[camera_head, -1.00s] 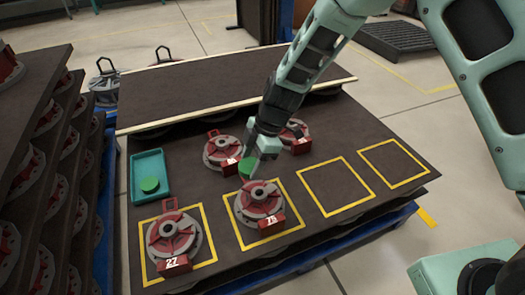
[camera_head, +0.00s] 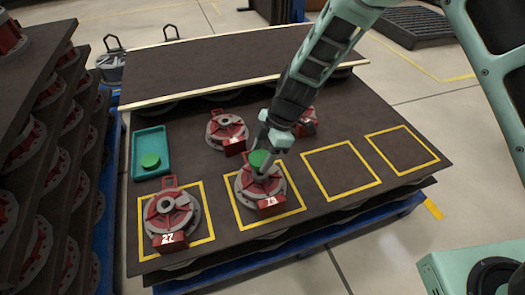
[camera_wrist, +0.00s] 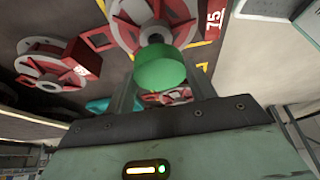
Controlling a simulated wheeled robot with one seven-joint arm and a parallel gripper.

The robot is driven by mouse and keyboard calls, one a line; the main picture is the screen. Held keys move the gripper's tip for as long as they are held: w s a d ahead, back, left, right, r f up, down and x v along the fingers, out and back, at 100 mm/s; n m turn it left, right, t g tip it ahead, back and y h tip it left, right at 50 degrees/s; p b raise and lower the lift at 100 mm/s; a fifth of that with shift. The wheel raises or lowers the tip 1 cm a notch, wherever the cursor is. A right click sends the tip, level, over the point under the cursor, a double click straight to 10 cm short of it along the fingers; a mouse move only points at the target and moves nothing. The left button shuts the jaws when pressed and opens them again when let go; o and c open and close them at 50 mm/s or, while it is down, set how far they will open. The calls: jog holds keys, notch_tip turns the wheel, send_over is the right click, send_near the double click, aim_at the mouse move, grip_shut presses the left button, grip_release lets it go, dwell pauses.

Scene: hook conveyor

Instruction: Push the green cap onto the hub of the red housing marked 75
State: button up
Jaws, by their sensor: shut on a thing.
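The red housing marked 75 (camera_head: 247,190) sits inside a yellow square on the dark table; its label also shows in the wrist view (camera_wrist: 215,22). My gripper (camera_head: 268,160) is shut on a green cap (camera_head: 259,160) and holds it over the middle of this housing. In the wrist view the green cap (camera_wrist: 160,69) is between the fingers, and the hub (camera_wrist: 156,35) shows just beyond it. The cap looks close to the hub but apart from it in the wrist view. The fingers partly hide the hub in the head view.
The housing marked 27 (camera_head: 172,214) stands in the left square. Two more red housings (camera_head: 227,130) (camera_head: 307,122) stand behind. Two yellow squares (camera_head: 340,173) (camera_head: 401,149) at the right are empty.

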jog(key=shift+f+b, duration=1.75)
jog(key=shift+f, duration=0.9)
jog(key=o, duration=1)
jog(key=p+v, duration=0.5)
jog(key=v, duration=1.2)
jog(key=shift+w+d+r, duration=0.1)
jog(key=shift+d+r, duration=0.05)
